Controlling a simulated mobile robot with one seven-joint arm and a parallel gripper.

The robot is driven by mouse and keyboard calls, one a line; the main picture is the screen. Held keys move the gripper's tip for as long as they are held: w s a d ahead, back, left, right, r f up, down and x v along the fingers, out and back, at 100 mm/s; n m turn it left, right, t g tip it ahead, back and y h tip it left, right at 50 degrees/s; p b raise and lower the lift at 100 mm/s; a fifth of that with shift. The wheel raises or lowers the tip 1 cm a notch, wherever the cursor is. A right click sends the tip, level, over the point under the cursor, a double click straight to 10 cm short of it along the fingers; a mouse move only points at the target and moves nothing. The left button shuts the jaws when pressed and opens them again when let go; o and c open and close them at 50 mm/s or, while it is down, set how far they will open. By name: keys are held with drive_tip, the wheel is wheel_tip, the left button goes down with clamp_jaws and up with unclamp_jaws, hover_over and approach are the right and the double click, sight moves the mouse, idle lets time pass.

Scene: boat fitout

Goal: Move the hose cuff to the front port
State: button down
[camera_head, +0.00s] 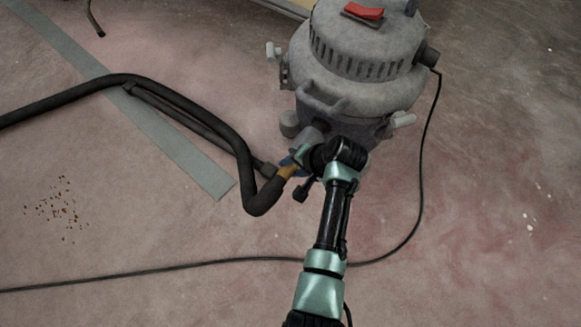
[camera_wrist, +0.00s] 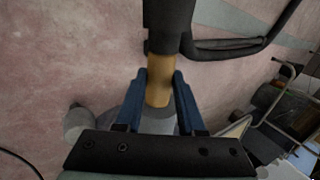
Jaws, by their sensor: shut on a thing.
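The tan hose cuff (camera_head: 288,171) is on the end of the thick black hose (camera_head: 225,135), low in front of the grey shop vacuum (camera_head: 362,50). My gripper (camera_head: 292,163) is shut on the cuff. In the wrist view, the two blue fingers of my gripper (camera_wrist: 159,86) lie on either side of the cuff (camera_wrist: 158,92), and the black hose (camera_wrist: 168,25) runs up from it. My arm covers the lower front of the vacuum, so I cannot make out the front port or whether the cuff touches it.
A thin black cord (camera_head: 421,165) runs from the vacuum's right side and across the floor. A dark wand (camera_head: 190,125) lies beside the hose near a grey floor strip (camera_head: 165,130). Brown debris (camera_head: 62,210) lies at left. The floor at right is mostly clear.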

drive_tip(key=shift+w+d, duration=0.15)
drive_tip(key=shift+w, duration=0.05)
drive_tip(key=shift+w+d+b, duration=0.2)
drive_tip(key=shift+w+b, duration=0.1)
drive_tip(key=shift+w+d+b, duration=0.35)
drive_tip(key=shift+w+b, duration=0.05)
drive_tip(key=shift+w, duration=0.1)
drive_tip(key=shift+w+d+r, duration=0.15)
drive_tip(key=shift+w+d, duration=0.25)
drive_tip(key=shift+w, duration=0.05)
drive_tip(key=shift+c, duration=2.2)
unclamp_jaws()
drive_tip(key=shift+s+a, duration=0.1)
